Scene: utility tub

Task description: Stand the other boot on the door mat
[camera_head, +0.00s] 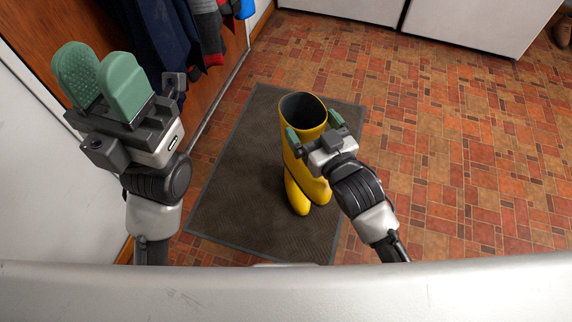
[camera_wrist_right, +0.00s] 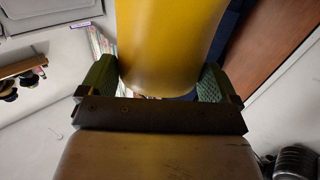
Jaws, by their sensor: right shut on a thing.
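My right gripper (camera_head: 314,130) is shut on the upper shaft of a yellow boot (camera_head: 303,150), one green finger on each side. The boot is upright over the door mat (camera_head: 240,165), its dark opening facing up. Two yellow toes show low down, close together, so a second boot (camera_head: 297,196) seems to stand there, mostly hidden. I cannot tell whether the held boot touches the mat. In the right wrist view the yellow shaft (camera_wrist_right: 170,45) fills the space between the fingers. My left gripper (camera_head: 101,82) is open and empty, raised at the left.
Dark coats (camera_head: 165,45) hang by the brown door (camera_head: 100,25) at upper left. White cabinets (camera_head: 470,22) stand at the back. Brown shoes (camera_head: 562,30) are at the far right. The tiled floor (camera_head: 460,150) right of the mat is clear.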

